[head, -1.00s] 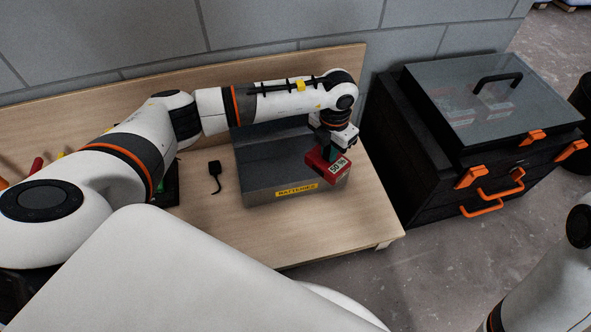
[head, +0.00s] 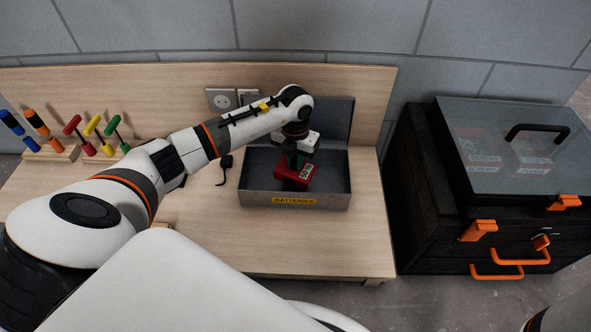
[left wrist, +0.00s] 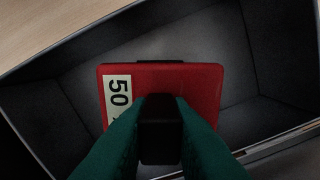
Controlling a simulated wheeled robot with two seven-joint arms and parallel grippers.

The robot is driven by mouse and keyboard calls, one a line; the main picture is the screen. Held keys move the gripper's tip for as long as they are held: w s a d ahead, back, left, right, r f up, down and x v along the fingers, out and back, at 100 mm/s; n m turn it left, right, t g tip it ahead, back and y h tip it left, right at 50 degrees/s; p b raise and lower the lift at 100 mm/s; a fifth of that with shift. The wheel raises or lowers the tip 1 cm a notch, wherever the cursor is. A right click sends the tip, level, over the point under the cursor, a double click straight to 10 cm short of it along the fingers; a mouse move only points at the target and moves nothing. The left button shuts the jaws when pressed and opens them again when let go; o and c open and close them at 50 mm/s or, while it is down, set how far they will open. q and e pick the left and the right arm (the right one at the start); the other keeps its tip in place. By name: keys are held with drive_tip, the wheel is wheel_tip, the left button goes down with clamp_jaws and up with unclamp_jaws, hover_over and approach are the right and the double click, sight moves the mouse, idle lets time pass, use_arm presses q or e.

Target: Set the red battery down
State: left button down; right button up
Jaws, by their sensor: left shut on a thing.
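The red battery (head: 291,182) is a red block with a white label reading 50. My left gripper (head: 296,162) is shut on it and points down into the open grey box marked BATTERIES (head: 324,202). In the left wrist view the battery (left wrist: 208,84) sits between the green fingers (left wrist: 160,125), with the box's walls and dark floor (left wrist: 235,45) around it. I cannot tell whether the battery touches the box floor. My right gripper is not in view.
A black plug with a cord (head: 225,163) lies left of the box. Several coloured screwdrivers (head: 92,128) stand in a rack at the back left. A black drawer cabinet (head: 440,215) with orange handles stands right of the bench (head: 370,235). The bench front is clear.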

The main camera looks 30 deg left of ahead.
sight(295, 170)
use_arm(q)
drive_tip(key=shift+f, duration=0.5)
wheel_tip(295, 170, down, 3)
drive_tip(key=b, duration=0.2)
drive_tip(key=shift+f+b, duration=0.15)
drive_tip(key=shift+b, duration=0.25)
drive_tip(key=shift+r, duration=0.2)
drive_tip(key=shift+f, duration=0.15)
drive_tip(key=c, duration=1.3)
unclamp_jaws()
